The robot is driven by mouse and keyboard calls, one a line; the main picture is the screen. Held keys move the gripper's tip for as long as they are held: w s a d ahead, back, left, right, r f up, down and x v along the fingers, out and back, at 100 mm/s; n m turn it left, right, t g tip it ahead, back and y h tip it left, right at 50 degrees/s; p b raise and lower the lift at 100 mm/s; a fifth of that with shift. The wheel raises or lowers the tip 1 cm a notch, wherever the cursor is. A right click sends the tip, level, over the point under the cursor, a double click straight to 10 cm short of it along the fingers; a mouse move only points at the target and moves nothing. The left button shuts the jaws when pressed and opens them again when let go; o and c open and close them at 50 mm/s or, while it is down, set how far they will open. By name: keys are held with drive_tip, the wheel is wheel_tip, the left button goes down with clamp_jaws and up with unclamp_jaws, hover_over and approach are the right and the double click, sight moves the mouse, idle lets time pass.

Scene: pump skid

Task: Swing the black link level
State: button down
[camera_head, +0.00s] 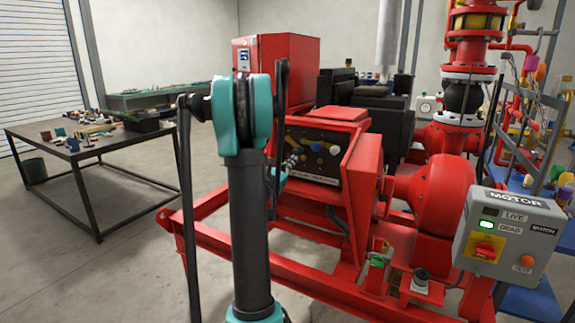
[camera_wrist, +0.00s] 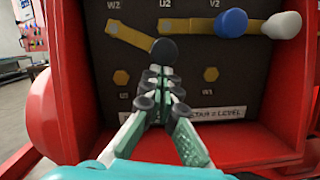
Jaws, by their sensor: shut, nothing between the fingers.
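The black link is a brass bar (camera_wrist: 133,36) with a round black knob (camera_wrist: 164,49), at the upper left of the dark terminal panel (camera_wrist: 255,80) in the wrist view. It slants down to the right from under the W2 label. My gripper (camera_wrist: 160,72) is shut and empty, its fingertips just below the black knob; I cannot tell whether they touch it. The blue-knobbed link (camera_wrist: 231,22) and the white-knobbed link (camera_wrist: 283,25) lie roughly level to the right. In the head view my arm hides part of the panel (camera_head: 312,163) and the black knob is not clear.
The red box's wall (camera_wrist: 55,100) and lower ledge (camera_wrist: 245,148) surround the panel closely. A label plate (camera_wrist: 225,114) is partly hidden behind my fingers. A grey motor control box (camera_head: 510,240) stands at the right. A work table (camera_head: 75,150) is at the left.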

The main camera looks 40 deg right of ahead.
sight(299, 152)
drive_tip(key=n, duration=0.1)
drive_tip(key=s+r+n+t, duration=0.1)
drive_tip(key=n, duration=0.1)
drive_tip(key=r+n, duration=0.1)
drive_tip(key=shift+s+d+r+n, duration=0.1)
drive_tip(key=shift+s+d+n, duration=0.2)
drive_tip(key=shift+s, duration=0.05)
drive_tip(key=shift+s+r, duration=0.1)
drive_tip(key=shift+r, duration=0.25)
drive_tip(key=shift+d+r, duration=0.1)
drive_tip(key=shift+r, duration=0.05)
